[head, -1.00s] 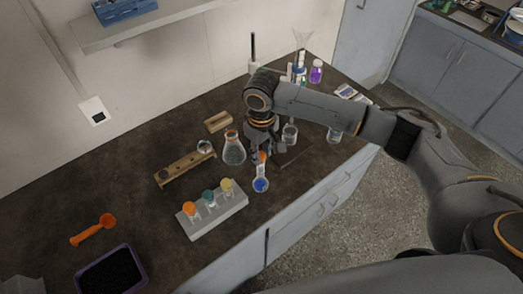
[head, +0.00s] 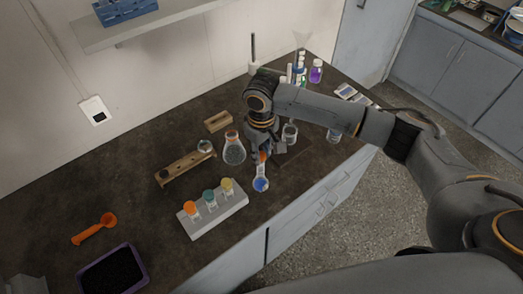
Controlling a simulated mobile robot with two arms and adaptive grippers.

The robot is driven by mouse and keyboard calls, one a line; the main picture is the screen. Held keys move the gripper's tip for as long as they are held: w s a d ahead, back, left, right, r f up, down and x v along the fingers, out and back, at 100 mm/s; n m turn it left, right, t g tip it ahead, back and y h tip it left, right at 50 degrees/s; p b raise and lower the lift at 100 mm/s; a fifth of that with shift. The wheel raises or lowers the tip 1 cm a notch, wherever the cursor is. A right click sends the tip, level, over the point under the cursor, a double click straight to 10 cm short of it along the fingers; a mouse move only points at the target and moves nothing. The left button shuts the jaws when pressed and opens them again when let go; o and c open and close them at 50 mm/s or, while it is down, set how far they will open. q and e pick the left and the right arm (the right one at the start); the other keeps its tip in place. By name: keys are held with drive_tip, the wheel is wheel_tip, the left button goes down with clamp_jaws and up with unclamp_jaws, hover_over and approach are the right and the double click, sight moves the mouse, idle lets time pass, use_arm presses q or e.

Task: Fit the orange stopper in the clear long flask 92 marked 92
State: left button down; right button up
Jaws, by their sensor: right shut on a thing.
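A long-necked flask (head: 261,184) with blue liquid in its round bottom stands upright on the dark bench, near the front edge. No marking on it can be read at this size. My right gripper (head: 263,153) points down over the flask's neck and is shut on a small orange stopper (head: 262,158). The stopper shows at the top of the neck; whether it sits in the mouth or just above it cannot be told. The fingers partly hide it. My left gripper is not in view.
A conical flask (head: 234,151) with an orange top stands just left of my gripper, and a beaker (head: 289,133) just right. A grey rack (head: 216,211) with capped vials is in front left. A wooden rack (head: 185,167) and an orange scoop (head: 94,229) lie further left.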

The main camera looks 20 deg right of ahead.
idle(0.8)
drive_tip(key=o, duration=0.8)
drive_tip(key=shift+o, duration=0.2)
drive_tip(key=shift+r, duration=3)
